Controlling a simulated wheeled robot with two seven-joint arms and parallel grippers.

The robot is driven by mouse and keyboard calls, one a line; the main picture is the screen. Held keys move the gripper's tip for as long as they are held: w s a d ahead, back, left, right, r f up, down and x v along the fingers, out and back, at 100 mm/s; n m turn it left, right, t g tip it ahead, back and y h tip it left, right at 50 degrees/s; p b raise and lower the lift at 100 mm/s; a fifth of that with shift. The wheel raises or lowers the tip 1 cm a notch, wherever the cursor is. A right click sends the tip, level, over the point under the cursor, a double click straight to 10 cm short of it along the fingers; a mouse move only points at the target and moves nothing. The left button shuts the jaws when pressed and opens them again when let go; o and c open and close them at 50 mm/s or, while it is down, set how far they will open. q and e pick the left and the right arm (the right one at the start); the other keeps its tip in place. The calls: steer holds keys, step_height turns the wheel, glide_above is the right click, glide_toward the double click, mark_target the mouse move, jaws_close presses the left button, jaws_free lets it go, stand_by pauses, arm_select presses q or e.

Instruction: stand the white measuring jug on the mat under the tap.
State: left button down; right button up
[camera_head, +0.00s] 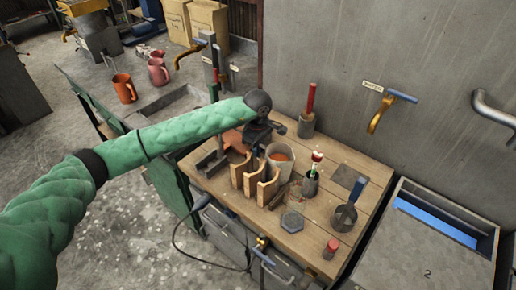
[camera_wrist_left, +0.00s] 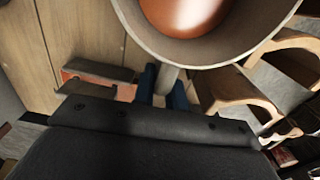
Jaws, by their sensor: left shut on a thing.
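The white measuring jug (camera_head: 280,164) is at the middle of the wooden worktop, upright, with something orange inside. In the left wrist view its pale rim and orange inside (camera_wrist_left: 190,12) fill the top. My left gripper (camera_head: 257,133) is at the jug's far left side. Its blue-padded fingers (camera_wrist_left: 164,86) are shut on the jug's handle (camera_wrist_left: 167,76). I cannot tell whether the jug's base touches the worktop. A yellow tap with a blue lever (camera_head: 378,112) is on the wall. A dark square mat (camera_head: 349,177) lies on the worktop below it. My right gripper is not in view.
Wooden arched holders (camera_head: 254,180) stand just in front of the jug. A grey cup with a red-and-white item (camera_head: 311,181) stands between the jug and the mat. A dark scoop-like container (camera_head: 344,216) stands in front of the mat. A hexagonal plate (camera_head: 292,222) lies near the front edge.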

arm_select(q)
steer(key=c, duration=1.6)
jaws_free()
steer(key=shift+o, duration=0.8)
